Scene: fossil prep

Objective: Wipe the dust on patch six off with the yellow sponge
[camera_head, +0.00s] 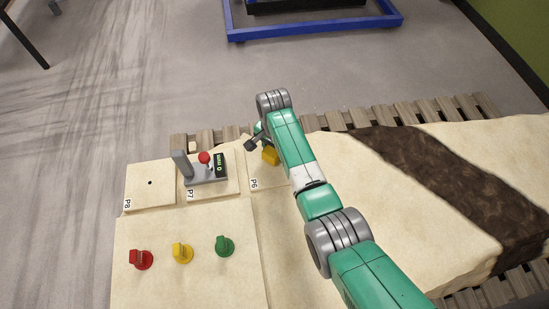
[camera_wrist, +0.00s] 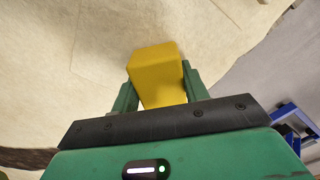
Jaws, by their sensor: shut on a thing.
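My gripper (camera_wrist: 158,82) is shut on the yellow sponge (camera_wrist: 156,66), with one green finger on each side of it. In the head view the sponge (camera_head: 270,157) shows beside my arm, over the far part of patch six (camera_head: 268,183), labelled P6. I cannot tell whether the sponge touches the surface. My arm hides the right side of the patch. I cannot make out dust on the visible part.
Left of P6, patch P7 (camera_head: 223,187) carries a grey device with a red ball and a small display. Patch P8 (camera_head: 150,186) has a dark hole. Red (camera_head: 141,260), yellow (camera_head: 182,253) and green (camera_head: 224,246) knobs stand nearer. A dark brown band (camera_head: 440,175) crosses the slab.

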